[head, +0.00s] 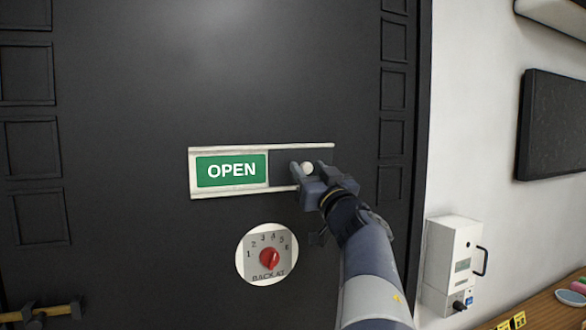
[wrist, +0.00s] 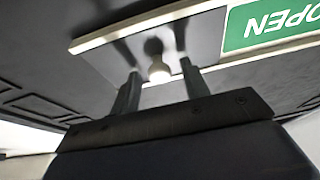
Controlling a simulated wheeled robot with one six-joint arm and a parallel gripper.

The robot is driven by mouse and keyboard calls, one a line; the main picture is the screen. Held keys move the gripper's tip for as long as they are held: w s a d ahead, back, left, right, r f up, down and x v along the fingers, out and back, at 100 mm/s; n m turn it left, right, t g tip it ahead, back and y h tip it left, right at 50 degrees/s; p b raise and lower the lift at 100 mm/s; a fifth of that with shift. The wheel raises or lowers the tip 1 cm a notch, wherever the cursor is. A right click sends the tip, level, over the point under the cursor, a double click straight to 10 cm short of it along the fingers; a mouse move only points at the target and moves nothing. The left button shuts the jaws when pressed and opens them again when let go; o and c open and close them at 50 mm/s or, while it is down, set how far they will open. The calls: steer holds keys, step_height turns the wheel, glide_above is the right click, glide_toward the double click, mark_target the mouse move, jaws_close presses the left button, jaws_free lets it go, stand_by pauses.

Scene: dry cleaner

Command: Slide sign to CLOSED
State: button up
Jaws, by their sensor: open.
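The sliding sign (head: 194,190) is on the dark door and shows a green OPEN panel (head: 232,170) at its left; the panel also shows in the wrist view (wrist: 265,22). A dark grey slider plate covers the right part of the frame. A round white knob (head: 307,169) stands out from that plate, and in the wrist view the knob (wrist: 158,70) sits between my two fingers. My gripper (head: 302,171) is open, with one finger on each side of the knob. In the wrist view a gap shows beside the fingers, and contact cannot be told.
A round BACK AT dial (head: 266,254) with a red pointer is on the door below the sign. A brass-coloured door handle (head: 45,312) is at lower left. A white box (head: 452,260) hangs on the wall at right, above a wooden counter (head: 535,312).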

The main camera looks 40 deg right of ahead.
jaws_close()
stand_by(0.5)
